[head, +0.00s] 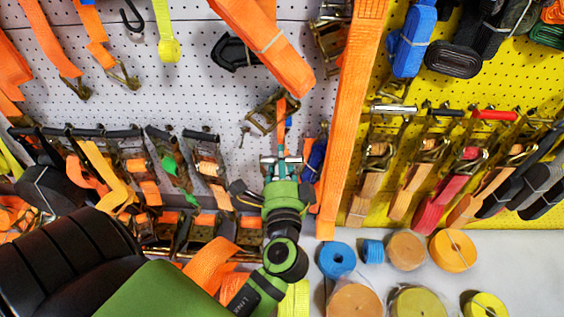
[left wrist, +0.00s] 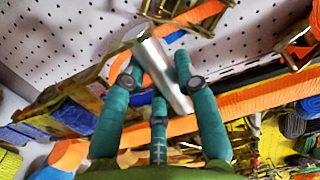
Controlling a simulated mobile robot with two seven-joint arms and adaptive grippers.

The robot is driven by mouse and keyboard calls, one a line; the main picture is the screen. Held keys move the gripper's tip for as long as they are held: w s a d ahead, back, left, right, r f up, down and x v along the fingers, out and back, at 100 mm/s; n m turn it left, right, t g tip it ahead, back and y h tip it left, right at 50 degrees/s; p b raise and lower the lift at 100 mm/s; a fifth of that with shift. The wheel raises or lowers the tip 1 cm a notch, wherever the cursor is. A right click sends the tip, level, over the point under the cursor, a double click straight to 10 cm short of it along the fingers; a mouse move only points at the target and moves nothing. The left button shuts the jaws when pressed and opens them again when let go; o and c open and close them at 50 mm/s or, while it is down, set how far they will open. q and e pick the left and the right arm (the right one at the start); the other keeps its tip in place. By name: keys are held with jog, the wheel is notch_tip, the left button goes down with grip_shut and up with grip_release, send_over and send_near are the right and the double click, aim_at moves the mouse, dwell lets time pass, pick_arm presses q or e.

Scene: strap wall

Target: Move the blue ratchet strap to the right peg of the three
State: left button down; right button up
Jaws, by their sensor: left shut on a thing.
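My left gripper (head: 281,165) is raised in front of the white pegboard. Its teal fingers (left wrist: 160,95) are closed around a silver ratchet handle in the left wrist view. From this handle a brass-coloured frame runs to the lower left, to blue webbing (left wrist: 75,115); I take this as the blue ratchet strap (left wrist: 165,75). In the head view, blue webbing (head: 315,155) shows just right of the fingers, partly behind an orange strap. The three pegs cannot be made out clearly. My right gripper is not in view.
A long orange strap (head: 345,130) hangs close right of the gripper. Ratchet straps (head: 470,160) hang on the yellow board (head: 350,213) at right, and several more at left. Rolled straps (head: 337,260) lie on the white surface below. Bare pegboard (head: 190,90) shows at upper left.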

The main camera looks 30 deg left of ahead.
aim_at(284, 140)
pick_arm(q)
jog(key=shift+w+a+r, duration=0.15)
jog(key=shift+w, duration=0.15)
jog(key=shift+w+a, duration=0.1)
jog(key=shift+w, duration=0.1)
jog(key=shift+d+f+p+x, duration=0.15)
jog(key=shift+x, duration=1.35)
jog(key=shift+d+f+p+x, duration=0.1)
jog(key=shift+f+p+x, duration=0.05)
jog(key=shift+x, duration=1.35)
jog(key=shift+w+a+f, duration=0.15)
jog(key=shift+w+a, duration=0.05)
jog(key=shift+w, duration=0.3)
jog(key=shift+w+a+f, duration=0.15)
jog(key=shift+w+f, duration=0.05)
jog(key=shift+w+b, duration=0.1)
jog(key=shift+b, duration=0.25)
jog(key=shift+w+a+f, duration=0.15)
jog(key=shift+w+f, duration=0.05)
jog(key=shift+f, duration=0.15)
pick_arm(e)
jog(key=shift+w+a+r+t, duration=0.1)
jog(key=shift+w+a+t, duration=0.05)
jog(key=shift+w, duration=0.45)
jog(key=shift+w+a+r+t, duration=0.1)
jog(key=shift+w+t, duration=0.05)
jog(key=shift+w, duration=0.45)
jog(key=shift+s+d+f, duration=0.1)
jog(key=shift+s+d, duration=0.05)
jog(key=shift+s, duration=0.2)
